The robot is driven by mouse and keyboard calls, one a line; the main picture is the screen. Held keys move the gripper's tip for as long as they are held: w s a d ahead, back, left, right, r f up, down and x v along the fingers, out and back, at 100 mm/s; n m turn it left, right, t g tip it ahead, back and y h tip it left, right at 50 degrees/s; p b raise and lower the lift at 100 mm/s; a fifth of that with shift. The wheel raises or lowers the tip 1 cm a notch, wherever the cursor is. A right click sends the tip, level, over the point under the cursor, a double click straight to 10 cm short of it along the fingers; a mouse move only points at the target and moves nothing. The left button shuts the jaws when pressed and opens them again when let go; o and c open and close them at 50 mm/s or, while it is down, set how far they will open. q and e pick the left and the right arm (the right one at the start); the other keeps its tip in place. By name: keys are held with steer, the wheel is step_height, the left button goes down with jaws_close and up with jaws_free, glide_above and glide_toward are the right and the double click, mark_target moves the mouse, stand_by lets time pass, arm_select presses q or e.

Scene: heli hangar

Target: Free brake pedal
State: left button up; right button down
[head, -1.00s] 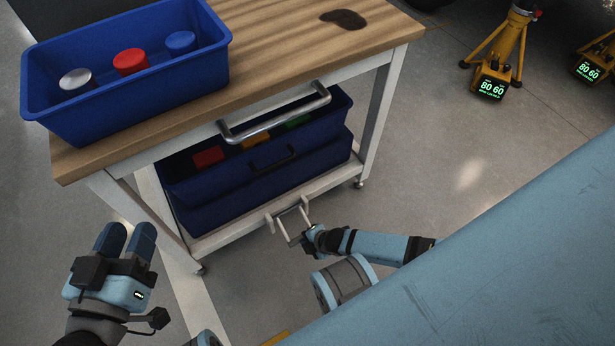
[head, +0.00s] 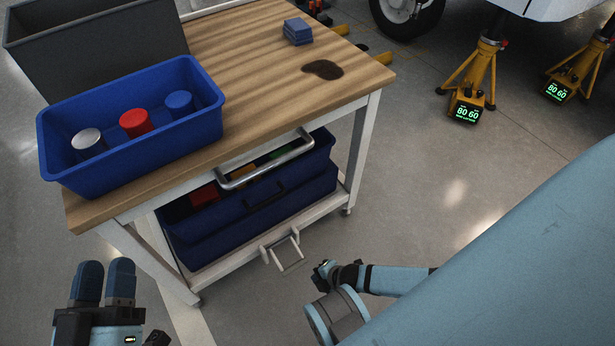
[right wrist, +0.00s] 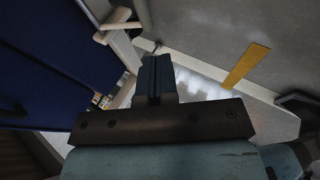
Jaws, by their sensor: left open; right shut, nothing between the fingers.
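The brake pedal (head: 285,252) is a pale metal frame that sticks out from the lower front rail of a wheeled workbench cart (head: 356,160). Pale bars that look like the pedal (right wrist: 118,25) show at the top left in the right wrist view. My right gripper (head: 322,271) is just right of the pedal, with a gap between them in the head view. Its fingers (right wrist: 155,78) are shut together and empty. My left gripper (head: 104,268) is open and empty, in front of the cart's left end and away from the pedal.
A blue bin (head: 60,165) with several cans and a grey bin (head: 100,55) stand on the wooden top. Yellow jack stands (head: 483,75) stand at the back right.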

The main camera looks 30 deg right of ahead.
arm_select(q)
steer(key=shift+w+a+f+g+y+p, duration=0.1)
steer(key=shift+a+f+g+y+p, duration=0.2)
steer(key=shift+f, duration=0.2)
arm_select(e)
steer(key=shift+s+v, duration=0.2)
steer(key=shift+v, duration=1.1)
arm_select(q)
steer(key=shift+d, duration=0.1)
arm_select(e)
steer(key=shift+f, duration=0.2)
